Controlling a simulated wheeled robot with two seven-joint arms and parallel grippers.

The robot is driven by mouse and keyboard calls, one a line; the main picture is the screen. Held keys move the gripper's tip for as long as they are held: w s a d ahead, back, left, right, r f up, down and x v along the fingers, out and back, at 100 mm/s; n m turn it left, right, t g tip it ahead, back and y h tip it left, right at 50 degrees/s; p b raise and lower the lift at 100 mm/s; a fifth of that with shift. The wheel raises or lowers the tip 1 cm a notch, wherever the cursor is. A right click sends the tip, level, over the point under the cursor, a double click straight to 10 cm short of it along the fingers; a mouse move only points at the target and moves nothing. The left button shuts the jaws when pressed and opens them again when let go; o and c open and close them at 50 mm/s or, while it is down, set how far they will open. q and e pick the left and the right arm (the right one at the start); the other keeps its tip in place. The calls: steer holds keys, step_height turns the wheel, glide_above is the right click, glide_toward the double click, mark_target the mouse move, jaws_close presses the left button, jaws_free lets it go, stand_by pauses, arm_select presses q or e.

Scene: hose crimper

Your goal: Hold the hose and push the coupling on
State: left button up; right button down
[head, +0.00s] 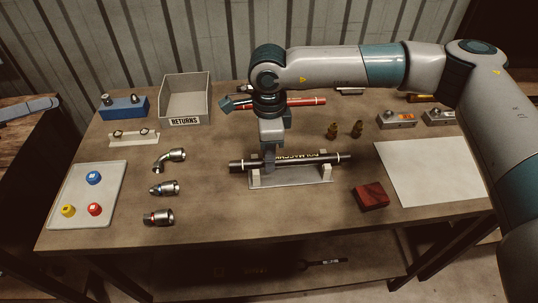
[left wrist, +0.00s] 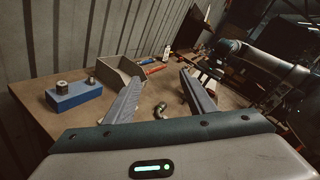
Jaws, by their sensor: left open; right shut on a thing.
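The dark hose (head: 312,161) lies level across a grey cradle plate (head: 290,183) with pale end supports, a white band near each end. My right gripper (head: 268,165) comes down from above and is shut on the hose left of its middle; its fingers hide that stretch.
A returns bin (head: 185,108) and a blue block (head: 124,107) stand at the back left. A button tray (head: 112,180) is at the front left. A red block (head: 370,196) and a white sheet (head: 425,170) lie right of the hose. The front middle of the table is clear.

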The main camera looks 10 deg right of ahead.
arm_select(q)
steer(key=s+d+f+m+g+y, duration=0.1)
steer(key=s+d+f+m+g, duration=0.15)
steer(key=d, duration=0.25)
steer(key=s+d+f+m+g, duration=0.1)
steer(key=s+d+m+g, duration=0.15)
steer(key=d, duration=0.25)
steer(key=s+d+f+m+g+y, duration=0.1)
steer(key=s+d+g, duration=0.1)
steer(key=d+g, duration=0.3)
steer(key=m+t+y, duration=0.3)
steer(key=m+y, duration=0.3)
steer(key=y, duration=0.7)
glide_above(163, 184)
step_height(163, 184, down, 3)
steer(key=shift+r, duration=0.15)
steer(key=shift+f, duration=0.2)
steer(key=shift+f, duration=5.85)
steer(key=c, duration=1.2)
steer(key=shift+r, duration=3.55)
